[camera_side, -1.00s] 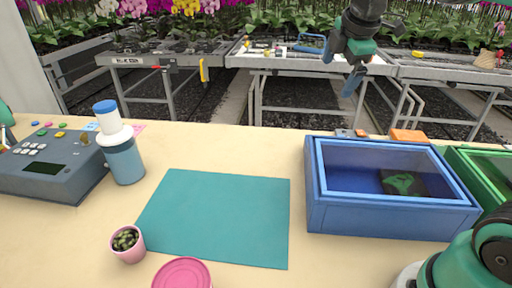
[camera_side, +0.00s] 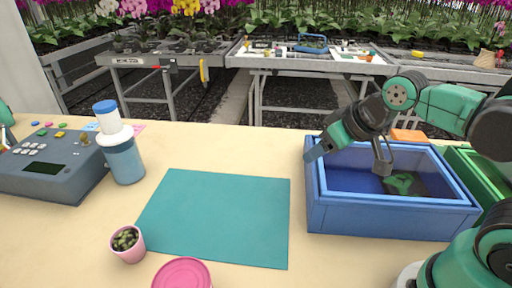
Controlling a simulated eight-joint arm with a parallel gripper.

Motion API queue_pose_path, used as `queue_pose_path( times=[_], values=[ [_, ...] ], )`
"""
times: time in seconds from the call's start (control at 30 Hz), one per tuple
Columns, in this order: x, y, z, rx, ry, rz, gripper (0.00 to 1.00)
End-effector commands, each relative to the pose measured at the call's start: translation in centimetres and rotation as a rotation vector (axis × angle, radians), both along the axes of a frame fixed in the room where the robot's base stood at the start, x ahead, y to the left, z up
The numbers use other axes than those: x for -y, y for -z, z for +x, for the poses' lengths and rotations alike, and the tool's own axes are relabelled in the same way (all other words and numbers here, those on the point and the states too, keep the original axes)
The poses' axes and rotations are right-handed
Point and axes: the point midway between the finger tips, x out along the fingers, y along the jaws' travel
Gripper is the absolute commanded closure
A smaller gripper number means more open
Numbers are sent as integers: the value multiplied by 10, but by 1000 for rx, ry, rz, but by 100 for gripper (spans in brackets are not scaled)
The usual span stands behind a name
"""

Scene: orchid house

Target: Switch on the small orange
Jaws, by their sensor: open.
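An orange block (camera_side: 408,135) lies on the table behind the blue bin (camera_side: 390,222), partly covered by my arm. I cannot tell whether it has a switch. A smaller orange item and a grey one, seen earlier to its left, are hidden now behind my gripper. My gripper (camera_side: 348,160) is open, its fingers spread wide over the left part of the blue bin near its back rim. Nothing shows between the fingers.
A grey console (camera_side: 50,165) with buttons and a blue-capped bottle (camera_side: 124,160) stand at left. A teal mat (camera_side: 215,215) is bare. A potted plant (camera_side: 128,244) and pink lid (camera_side: 182,274) sit in front. A green bin (camera_side: 490,180) adjoins the blue one.

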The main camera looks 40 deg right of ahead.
Motion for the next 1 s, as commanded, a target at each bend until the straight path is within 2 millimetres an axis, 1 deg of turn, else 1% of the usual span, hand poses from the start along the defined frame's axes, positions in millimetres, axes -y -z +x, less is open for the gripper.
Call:
queue_pose_path(
  times=[0.03, 0.07, 0.1, 0.13, 0.17, 0.27, 0.37, 0.4, 0.47, 0.5, 0.57, 0.6, 0.67, 0.7, 0.8, 0.9, 1.0],
  values=[
    [6, -5, 5, -8, 22, 1, 65],
    [10, -8, 8, -16, 37, 1, 74],
    [16, -13, 13, -28, 61, 3, 85],
    [22, -17, 17, -38, 81, 4, 94],
    [29, -21, 22, -48, 104, 6, 100],
    [55, -34, 39, -90, 187, 13, 100],
    [85, -44, 54, -132, 273, 24, 100],
    [97, -47, 60, -149, 307, 30, 100],
    [117, -50, 68, -173, 358, 39, 100],
    [131, -51, 72, -190, 391, 46, 100],
    [152, -52, 77, -215, 443, 58, 100],
    [167, -52, 80, -230, 477, 66, 100],
    [189, -51, 83, -253, 526, 78, 100],
    [204, -49, 84, -268, 558, 87, 100],
    [237, -44, 84, -302, 629, 108, 100],
    [263, -38, 81, -329, 687, 127, 100],
    [282, -33, 78, -346, 726, 141, 100]
  ],
)
